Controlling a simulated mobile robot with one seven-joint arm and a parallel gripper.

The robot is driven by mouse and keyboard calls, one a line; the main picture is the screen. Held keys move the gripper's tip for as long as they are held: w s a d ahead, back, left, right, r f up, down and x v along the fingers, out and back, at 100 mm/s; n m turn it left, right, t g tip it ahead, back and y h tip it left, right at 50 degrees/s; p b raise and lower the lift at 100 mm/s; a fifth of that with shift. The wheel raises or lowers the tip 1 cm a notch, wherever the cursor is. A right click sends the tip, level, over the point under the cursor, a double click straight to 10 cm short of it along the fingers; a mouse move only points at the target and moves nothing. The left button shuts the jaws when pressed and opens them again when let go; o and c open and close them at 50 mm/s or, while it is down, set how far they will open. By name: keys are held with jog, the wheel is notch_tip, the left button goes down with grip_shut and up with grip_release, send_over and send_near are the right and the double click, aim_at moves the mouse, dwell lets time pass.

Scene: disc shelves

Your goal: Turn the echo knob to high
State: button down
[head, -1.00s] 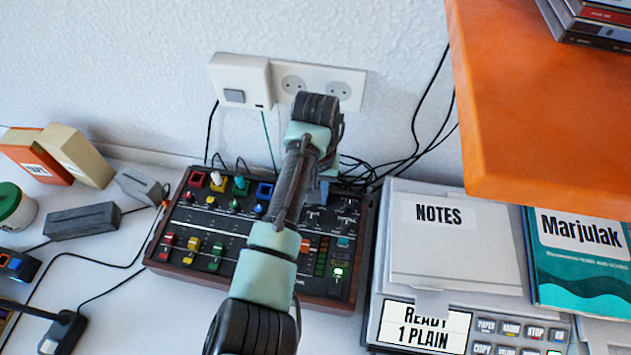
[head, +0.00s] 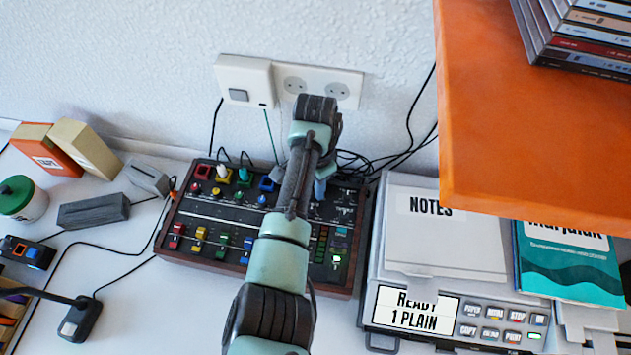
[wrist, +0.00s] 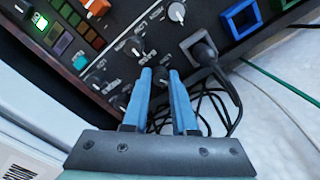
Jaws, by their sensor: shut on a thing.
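The mixer (head: 203,209), a dark panel with a wooden rim, lies on the desk against the wall; it fills the top left of the wrist view (wrist: 115,22). My gripper (wrist: 161,72) is over the mixer's back right part, its blue fingers a small gap apart and closed around a small dark knob. That knob is mostly hidden between the fingers, and its label is not readable. Other black knobs with white marks (wrist: 136,48) sit beside the fingers. In the head view my arm hides most of the gripper (head: 319,190) and part of the panel.
Black cables (wrist: 205,105) run behind the fingers, near a dark plug (wrist: 203,52). A grey printer (head: 375,280) with a NOTES pad stands right of the mixer. An orange shelf (head: 530,130) overhangs at right. Wall sockets (head: 318,88) are behind.

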jog(key=shift+m, duration=0.5)
jog(key=c, duration=1)
grip_release()
